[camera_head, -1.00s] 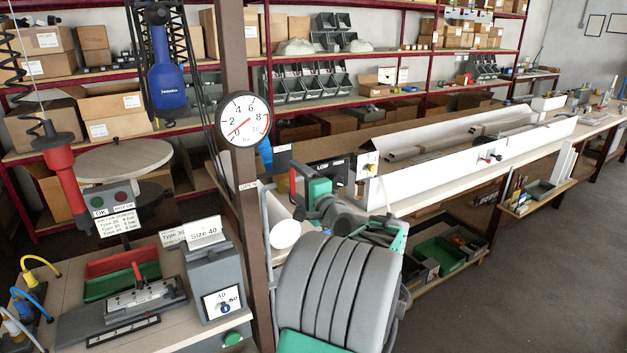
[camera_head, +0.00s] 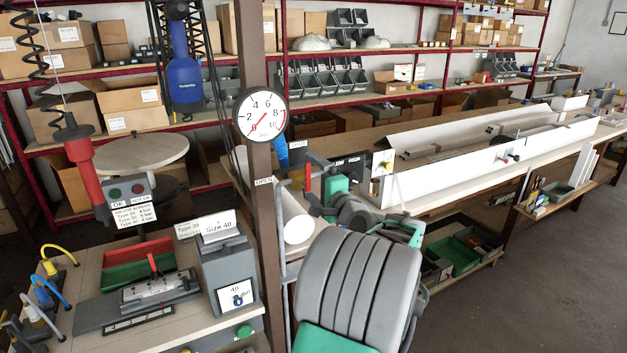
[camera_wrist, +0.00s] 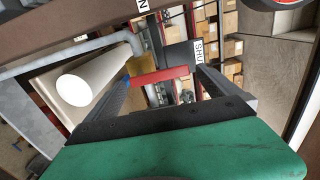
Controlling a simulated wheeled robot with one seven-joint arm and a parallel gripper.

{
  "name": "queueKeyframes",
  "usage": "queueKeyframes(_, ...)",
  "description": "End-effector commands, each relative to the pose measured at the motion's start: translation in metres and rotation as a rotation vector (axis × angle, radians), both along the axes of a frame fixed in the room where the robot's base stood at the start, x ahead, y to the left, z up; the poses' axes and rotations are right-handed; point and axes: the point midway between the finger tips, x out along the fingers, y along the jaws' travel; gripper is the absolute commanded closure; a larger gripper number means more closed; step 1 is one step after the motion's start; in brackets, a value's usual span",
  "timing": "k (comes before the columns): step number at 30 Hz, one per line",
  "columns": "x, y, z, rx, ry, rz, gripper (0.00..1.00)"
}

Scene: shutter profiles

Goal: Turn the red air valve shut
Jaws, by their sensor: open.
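The red valve handle (camera_wrist: 160,76) lies crosswise between the fingers of my gripper (camera_wrist: 163,82) in the wrist view, with a yellowish fitting (camera_wrist: 144,62) behind it. The fingers are apart, one towards each end of the handle; I cannot tell whether either touches it. In the head view the red handle (camera_head: 308,178) is a small upright strip right of the brown post, beside my gripper (camera_head: 316,182). A SHUT label (camera_wrist: 199,52) is just right of the handle in the wrist view. An OPEN label (camera_head: 264,181) is on the post in the head view.
A pressure gauge (camera_head: 260,115) hangs on the brown post (camera_head: 255,60), its red needle pointing lower left. A long bench with white profiles (camera_head: 475,165) runs back right. Open floor (camera_head: 560,265) lies at right.

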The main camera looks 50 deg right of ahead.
Motion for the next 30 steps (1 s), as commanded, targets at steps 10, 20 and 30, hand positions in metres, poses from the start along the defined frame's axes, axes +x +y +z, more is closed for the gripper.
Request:
queueKeyframes(10, -0.045, 0.019, -0.003, -0.002, 0.000, -0.006, 0.00)
queueKeyframes(20, -0.071, 0.034, 0.000, 0.000, 0.000, 0.000, 0.00)
queueKeyframes(30, -0.061, 0.041, -0.003, -0.011, 0.025, 0.018, 0.00)
